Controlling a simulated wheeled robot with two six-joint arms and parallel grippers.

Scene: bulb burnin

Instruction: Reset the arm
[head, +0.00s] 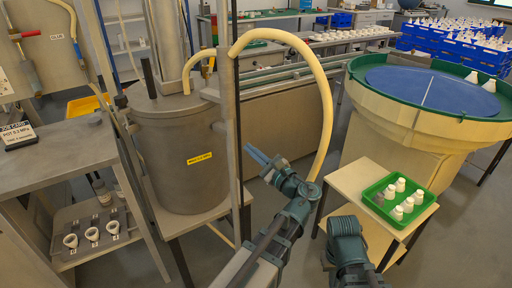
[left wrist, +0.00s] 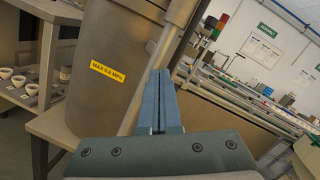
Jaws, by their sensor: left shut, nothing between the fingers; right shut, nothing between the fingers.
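My left gripper (head: 257,157) reaches up from the bottom middle in the head view, in free air in front of the grey metal vessel. Its blue fingers are together and empty. In the left wrist view the two fingers (left wrist: 158,100) lie side by side with nothing between them. My right arm's teal end (head: 346,240) is at the bottom, right of the left arm, near the small wooden table. Its fingertips are hidden, and no held object shows there.
The vessel (head: 175,150) and a yellow hose (head: 325,100) stand close to my left gripper. A green tray (head: 378,208) with white bulb-like pieces lies on the small table (head: 345,183). A large green-rimmed bowl (head: 400,110) stands behind. A steel bench (head: 60,160) is at left.

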